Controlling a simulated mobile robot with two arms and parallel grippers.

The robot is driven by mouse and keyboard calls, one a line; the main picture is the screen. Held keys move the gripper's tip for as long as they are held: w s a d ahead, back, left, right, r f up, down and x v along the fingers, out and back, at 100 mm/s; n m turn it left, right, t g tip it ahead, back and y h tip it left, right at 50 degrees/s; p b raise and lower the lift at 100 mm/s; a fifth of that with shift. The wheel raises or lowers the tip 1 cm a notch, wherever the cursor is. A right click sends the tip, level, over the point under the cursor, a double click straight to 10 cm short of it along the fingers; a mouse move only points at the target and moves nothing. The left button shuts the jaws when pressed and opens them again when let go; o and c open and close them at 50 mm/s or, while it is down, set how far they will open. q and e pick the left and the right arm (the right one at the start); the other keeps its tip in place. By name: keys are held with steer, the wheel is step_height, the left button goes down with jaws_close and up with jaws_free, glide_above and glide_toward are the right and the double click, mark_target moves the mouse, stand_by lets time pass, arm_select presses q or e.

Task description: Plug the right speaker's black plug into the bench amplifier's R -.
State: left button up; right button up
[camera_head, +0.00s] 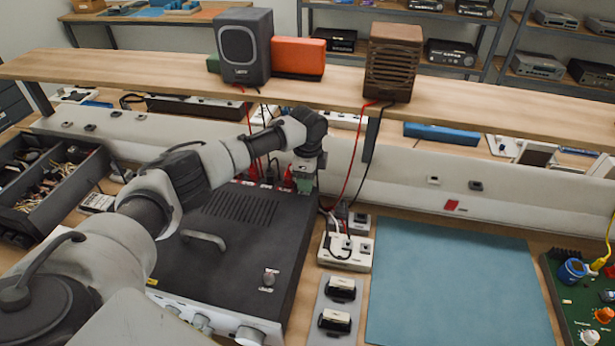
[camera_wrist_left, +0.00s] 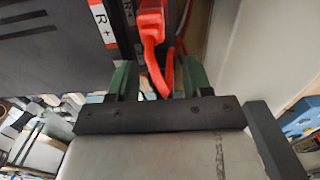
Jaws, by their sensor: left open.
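The bench amplifier (camera_head: 232,258) is the dark box at centre left, with plugs along its back edge. The right speaker (camera_head: 393,62) is the brown wooden one on the shelf. A red and a black lead hang from it. My left gripper (camera_head: 304,182) is at the amplifier's back right corner. In the left wrist view its green fingers (camera_wrist_left: 160,80) are open, and a red plug (camera_wrist_left: 151,22) with its red lead shows between them. This plug is beside the R + label (camera_wrist_left: 103,18). I cannot make out the right speaker's black plug. My right gripper is not in view.
A white power strip (camera_head: 345,253) with dark plugs and cables stands right of the amplifier. A blue-green mat (camera_head: 455,285) is clear. A green circuit board (camera_head: 580,300) lies at far right. A low pale wall (camera_head: 480,195) and the overhead shelf (camera_head: 480,108) bound the room behind the amplifier.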

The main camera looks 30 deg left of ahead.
arm_select(q)
steer(key=shift+r, duration=0.1)
step_height(320, 180, up, 16)
steer(key=p, duration=0.4)
steer(key=shift+f, duration=0.2)
stand_by(0.6)
